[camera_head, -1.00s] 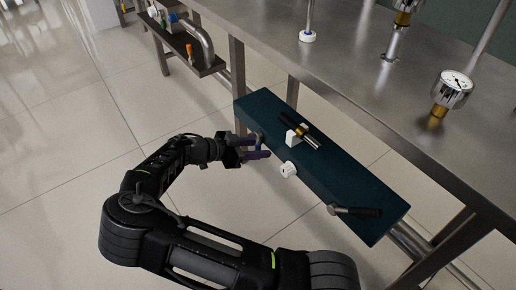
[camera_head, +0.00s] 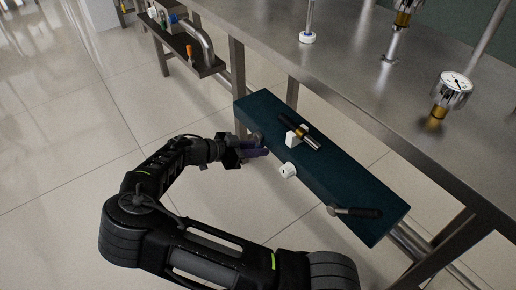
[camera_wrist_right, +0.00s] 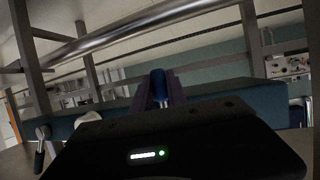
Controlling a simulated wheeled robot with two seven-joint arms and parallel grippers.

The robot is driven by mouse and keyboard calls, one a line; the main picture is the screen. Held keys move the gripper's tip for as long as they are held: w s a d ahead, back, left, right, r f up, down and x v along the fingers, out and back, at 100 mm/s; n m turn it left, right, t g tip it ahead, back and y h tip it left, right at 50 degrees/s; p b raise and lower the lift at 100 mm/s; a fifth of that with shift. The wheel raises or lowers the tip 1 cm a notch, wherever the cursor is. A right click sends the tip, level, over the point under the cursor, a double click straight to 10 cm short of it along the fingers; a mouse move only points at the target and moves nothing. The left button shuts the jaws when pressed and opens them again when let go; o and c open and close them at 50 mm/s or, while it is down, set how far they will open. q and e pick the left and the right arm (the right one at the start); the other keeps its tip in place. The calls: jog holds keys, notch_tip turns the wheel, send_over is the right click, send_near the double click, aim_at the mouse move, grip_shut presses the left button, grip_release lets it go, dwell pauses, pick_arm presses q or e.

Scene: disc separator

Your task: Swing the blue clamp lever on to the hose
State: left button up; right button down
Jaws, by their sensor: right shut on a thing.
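A blue lever handle (camera_wrist_right: 158,84) stands upright between the purple fingers of my right gripper (camera_wrist_right: 160,92) in the right wrist view. In the head view my right gripper (camera_head: 262,149) is at the front face of the dark teal box (camera_head: 335,185), near its far left part, and its fingers are closed together. The lever is mostly hidden by the fingers in the head view. I cannot make out a hose at the lever in either view. My left gripper is not in view.
On the teal box are a white knob (camera_head: 288,170), a black-handled lever (camera_head: 357,211) and a brass fitting (camera_head: 303,133) on a white block. A steel table (camera_head: 330,65) with a gauge (camera_head: 454,90) stands behind. The floor at left is clear.

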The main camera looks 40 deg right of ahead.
dwell(0.7)
jog(key=shift+w+f+m+t+b, duration=0.15)
jog(key=shift+w+m+t+b, duration=0.4)
jog(key=shift+m+b, duration=0.3)
jog(key=shift+w+r, duration=0.1)
jog(key=shift+r, duration=0.15)
jog(key=c, duration=1.3)
grip_release()
jog(key=shift+p+v, duration=1.3)
jog(key=shift+v, duration=2.6)
